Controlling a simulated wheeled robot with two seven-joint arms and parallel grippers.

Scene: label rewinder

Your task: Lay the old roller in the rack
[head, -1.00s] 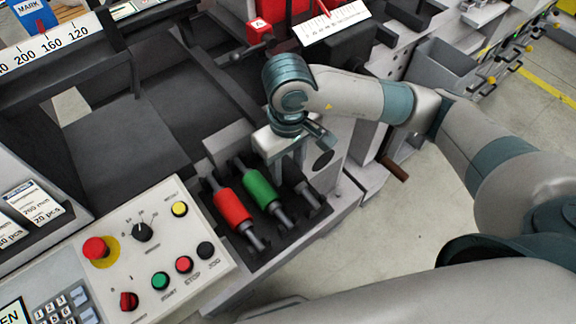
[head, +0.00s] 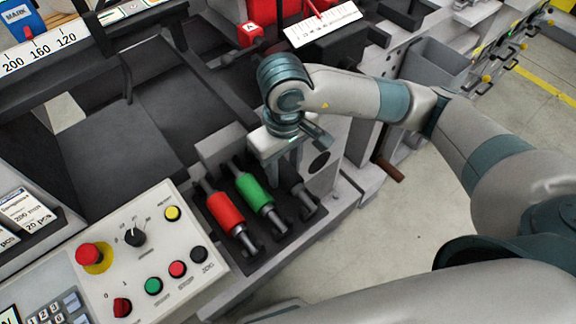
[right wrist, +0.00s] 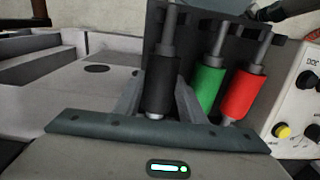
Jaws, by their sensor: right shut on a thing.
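The old roller is a black roller (right wrist: 162,85) between the fingers of my right gripper (right wrist: 160,98) in the right wrist view. In the head view, the right gripper (head: 284,168) points down at the right end of the dark rack (head: 280,237). The black roller (head: 301,192) is partly hidden there by the gripper. It lies parallel to the green roller (head: 255,192) and the red roller (head: 225,212), which rest in the rack. I cannot tell whether the black roller touches the rack's supports. My left gripper is not in view.
A control panel (head: 140,255) with buttons and a red emergency stop (head: 90,254) stands left of the rack. A brown-handled crank (head: 388,170) sticks out to the right. A red block (head: 250,34) and white scale (head: 322,25) are behind. Open floor lies at the right.

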